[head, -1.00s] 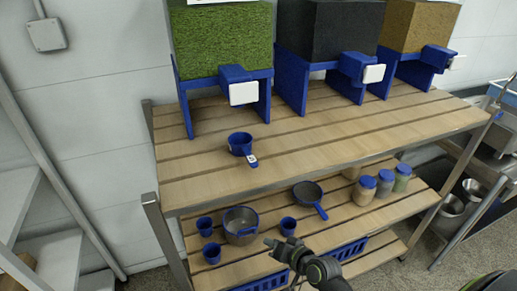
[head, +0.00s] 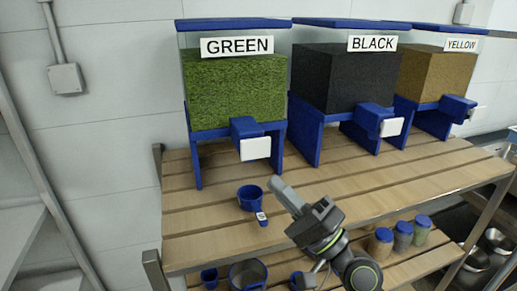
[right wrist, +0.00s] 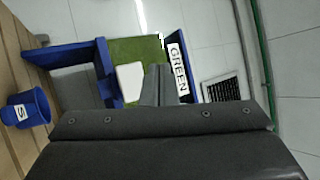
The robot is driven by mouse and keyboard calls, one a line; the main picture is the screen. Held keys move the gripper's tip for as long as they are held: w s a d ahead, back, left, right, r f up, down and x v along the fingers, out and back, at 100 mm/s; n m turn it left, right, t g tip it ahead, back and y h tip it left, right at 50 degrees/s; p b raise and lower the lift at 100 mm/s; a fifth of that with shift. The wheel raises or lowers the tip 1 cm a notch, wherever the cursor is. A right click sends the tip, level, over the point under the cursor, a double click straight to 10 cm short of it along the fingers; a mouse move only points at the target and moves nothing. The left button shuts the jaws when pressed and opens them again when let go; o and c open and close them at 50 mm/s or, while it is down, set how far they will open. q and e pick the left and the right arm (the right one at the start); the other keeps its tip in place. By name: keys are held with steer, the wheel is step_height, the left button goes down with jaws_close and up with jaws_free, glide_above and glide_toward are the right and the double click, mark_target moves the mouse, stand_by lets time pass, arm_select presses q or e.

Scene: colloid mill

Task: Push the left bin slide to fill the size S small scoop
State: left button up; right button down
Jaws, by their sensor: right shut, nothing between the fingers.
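The left bin (head: 235,92) is a clear box of green granules labelled GREEN on a blue stand. Its slide is a blue block with a white square plate (head: 255,148) at the front. The right wrist view shows this plate (right wrist: 130,82) too, tilted. The small blue scoop (head: 250,199) stands upright on the table below the slide, its white tag facing front; an S shows on it in the right wrist view (right wrist: 24,110). My right gripper (head: 276,184) is shut and empty, in front of the bin, apart from the plate and right of the scoop. My left gripper is out of view.
The BLACK bin (head: 340,78) and YELLOW bin (head: 435,75) stand to the right on the slatted table (head: 400,190). The lower shelf holds jars (head: 403,235), a pot (head: 247,275) and blue cups. The tabletop around the scoop is mostly clear.

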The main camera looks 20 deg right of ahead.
steer(key=shift+d+r, duration=0.15)
steer(key=shift+r, duration=0.25)
steer(key=b, duration=0.2)
glide_toward(250, 144)
step_height(250, 144, up, 2)
steer(key=w+a, duration=0.1)
steer(key=a, duration=0.2)
steer(key=shift+w+d+r, duration=0.1)
steer(key=shift+w+r, duration=0.05)
steer(key=shift+w, duration=0.3)
steer(key=shift+w+d+r, duration=0.1)
steer(key=shift+w+r, duration=0.1)
steer(key=shift+w, duration=0.25)
stand_by(1.2)
steer(key=shift+w, duration=0.4)
